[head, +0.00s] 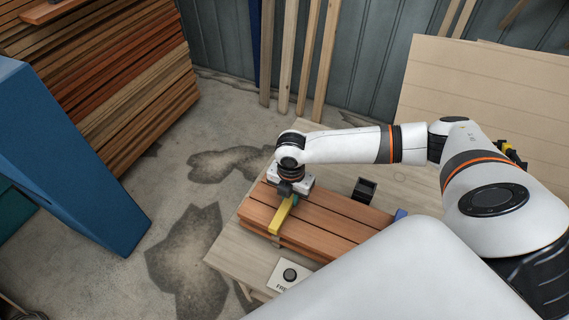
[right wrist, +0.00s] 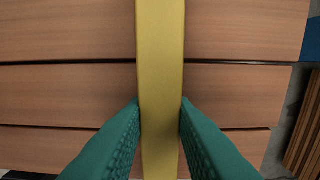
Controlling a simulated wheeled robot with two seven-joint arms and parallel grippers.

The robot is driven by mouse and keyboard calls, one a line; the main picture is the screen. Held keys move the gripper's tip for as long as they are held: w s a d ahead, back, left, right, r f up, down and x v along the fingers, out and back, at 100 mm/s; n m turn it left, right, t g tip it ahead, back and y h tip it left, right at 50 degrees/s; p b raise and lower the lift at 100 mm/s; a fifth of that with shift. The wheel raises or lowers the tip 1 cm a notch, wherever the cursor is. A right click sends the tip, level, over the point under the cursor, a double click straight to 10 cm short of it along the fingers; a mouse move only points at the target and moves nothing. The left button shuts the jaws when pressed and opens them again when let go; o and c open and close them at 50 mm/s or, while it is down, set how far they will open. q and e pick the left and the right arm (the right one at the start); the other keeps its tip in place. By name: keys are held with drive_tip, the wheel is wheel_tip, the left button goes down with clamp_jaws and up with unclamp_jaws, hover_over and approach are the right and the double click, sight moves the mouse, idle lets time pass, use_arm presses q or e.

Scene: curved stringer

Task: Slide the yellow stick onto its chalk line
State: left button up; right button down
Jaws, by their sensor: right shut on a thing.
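The yellow stick (head: 281,217) lies across the reddish-brown wooden boards (head: 330,226) near their left end. It also shows in the right wrist view (right wrist: 160,50), running straight up the picture across the boards and the dark gaps between them. My right gripper (head: 294,199) is shut on the stick, with teal fingers on either side of it in the right wrist view (right wrist: 160,112). The gripper hides the stick's far end in the head view. I cannot make out a chalk line in either view. My left gripper is not in view.
The boards lie on a pale wooden table (head: 235,245). A small black open box (head: 365,189) stands behind them, and a blue piece (head: 400,214) is at their right end. A white card with a black knob (head: 289,274) is in front. My white arm covers the right side.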

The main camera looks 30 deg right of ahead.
sight(292, 198)
drive_tip(key=shift+s, duration=0.2)
drive_tip(key=c, duration=1.1)
unclamp_jaws()
drive_tip(key=shift+c, duration=0.2)
drive_tip(key=shift+r, duration=0.1)
wheel_tip(292, 198, up, 12)
